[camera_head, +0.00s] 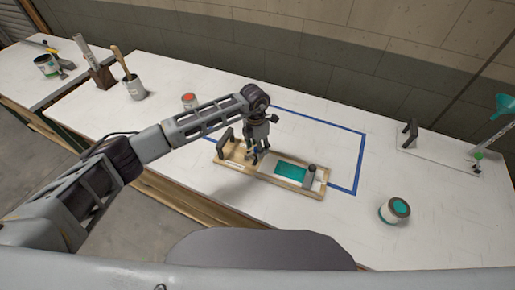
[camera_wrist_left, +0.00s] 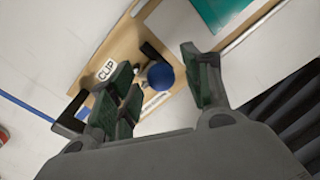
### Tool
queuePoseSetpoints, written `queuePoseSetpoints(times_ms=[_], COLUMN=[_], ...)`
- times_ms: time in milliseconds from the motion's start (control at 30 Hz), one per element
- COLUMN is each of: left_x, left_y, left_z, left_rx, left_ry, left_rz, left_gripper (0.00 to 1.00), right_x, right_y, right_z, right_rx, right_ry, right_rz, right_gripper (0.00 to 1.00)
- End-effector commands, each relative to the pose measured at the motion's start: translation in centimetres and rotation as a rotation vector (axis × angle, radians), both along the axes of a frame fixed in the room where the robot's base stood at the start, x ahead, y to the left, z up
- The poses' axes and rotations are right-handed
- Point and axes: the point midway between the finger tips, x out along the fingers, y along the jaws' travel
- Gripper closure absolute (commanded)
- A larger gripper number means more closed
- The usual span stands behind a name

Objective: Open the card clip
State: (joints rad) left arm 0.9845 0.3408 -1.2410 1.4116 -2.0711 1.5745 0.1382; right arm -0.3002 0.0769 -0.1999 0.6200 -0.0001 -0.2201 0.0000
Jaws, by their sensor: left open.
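The card clip shows in the left wrist view as a dark lever with a round blue knob (camera_wrist_left: 160,76), beside a white "CLIP" label (camera_wrist_left: 107,71). It is mounted on a wooden board (camera_head: 320,196), which holds a teal card (camera_head: 290,171). My left gripper (camera_head: 256,158) points down over the left part of the board. In the left wrist view, my left gripper (camera_wrist_left: 158,66) is open, with the blue knob between its fingers; I cannot tell whether they touch it. In the head view the clip is mostly hidden by the gripper. My right gripper is not in view.
A dark upright handle (camera_head: 225,138) stands at the board's left end, and a grey block with a knob (camera_head: 309,177) at its right. Blue tape (camera_head: 361,160) marks the table. A paint can (camera_head: 394,210) stands at right, a red-topped jar (camera_head: 189,101) behind my arm.

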Motion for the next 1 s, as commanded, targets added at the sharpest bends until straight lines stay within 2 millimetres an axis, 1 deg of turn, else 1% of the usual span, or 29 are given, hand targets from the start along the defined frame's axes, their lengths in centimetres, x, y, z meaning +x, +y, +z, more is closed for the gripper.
queuePoseSetpoints(times_ms=[100,200,567,667,967,1000], left_x=[-0.1,-0.1,-0.1,-0.1,-0.1,-0.1], left_y=[-0.1,-0.1,-0.1,-0.1,-0.1,-0.1], left_z=[-1.0,-1.6,-1.9,-1.9,-2.0,-2.0], left_rx=[-0.001,-0.001,-0.001,-0.001,-0.001,-0.001], left_ry=[0.002,0.001,-0.001,-0.001,0.000,0.001], left_rz=[0.000,-0.001,-0.001,-0.001,-0.001,-0.001], left_gripper=[0.51,0.51,0.51,0.61,1.00,1.00], right_x=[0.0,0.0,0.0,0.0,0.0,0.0], right_y=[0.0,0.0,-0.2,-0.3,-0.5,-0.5], right_z=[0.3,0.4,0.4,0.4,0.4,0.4], right_rx=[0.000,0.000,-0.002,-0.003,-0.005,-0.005], right_ry=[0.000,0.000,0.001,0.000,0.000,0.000], right_rz=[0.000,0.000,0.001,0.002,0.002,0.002], right_gripper=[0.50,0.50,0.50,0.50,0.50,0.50])
